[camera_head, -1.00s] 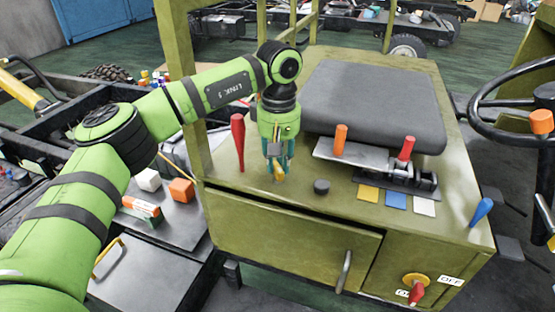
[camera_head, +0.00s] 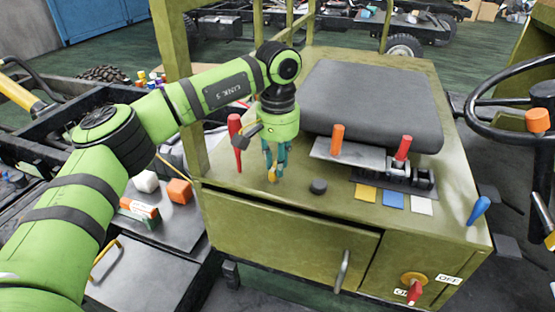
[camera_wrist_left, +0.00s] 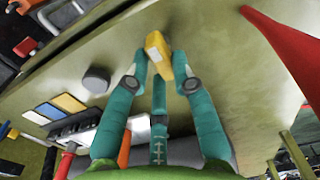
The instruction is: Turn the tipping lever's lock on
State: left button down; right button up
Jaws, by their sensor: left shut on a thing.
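My left gripper (camera_head: 273,172) points down at the olive seat box (camera_head: 245,195), near its front left. Its teal fingers are shut on a small yellow piece (camera_wrist_left: 158,52) close above or at the box top. The piece's lower end also shows between the fingertips in the head view (camera_head: 272,177). A tall red lever (camera_head: 236,148) stands just left of the gripper, apart from it, and is at the upper right in the wrist view (camera_wrist_left: 290,45). I cannot tell from any marking whether the yellow piece is the lock. My right gripper is not in view.
A black round knob (camera_head: 318,187) sits right of the gripper. Farther right are an orange lever (camera_head: 337,138), a red lever (camera_head: 402,148) in a slotted plate, and coloured tiles (camera_head: 393,200). A black cushion (camera_head: 375,105) lies behind. A steering wheel (camera_head: 490,110) stands at the right.

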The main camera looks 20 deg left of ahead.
pick_arm(q)
jog(key=shift+s+f, duration=0.15)
jog(key=shift+f, duration=0.1)
dwell(0.3)
jog(key=c, duration=1)
grip_release()
jog(key=shift+c, duration=0.2)
jog(key=shift+r, duration=0.1)
jog(key=shift+r, duration=0.15)
notch_tip(320, 180, up, 12)
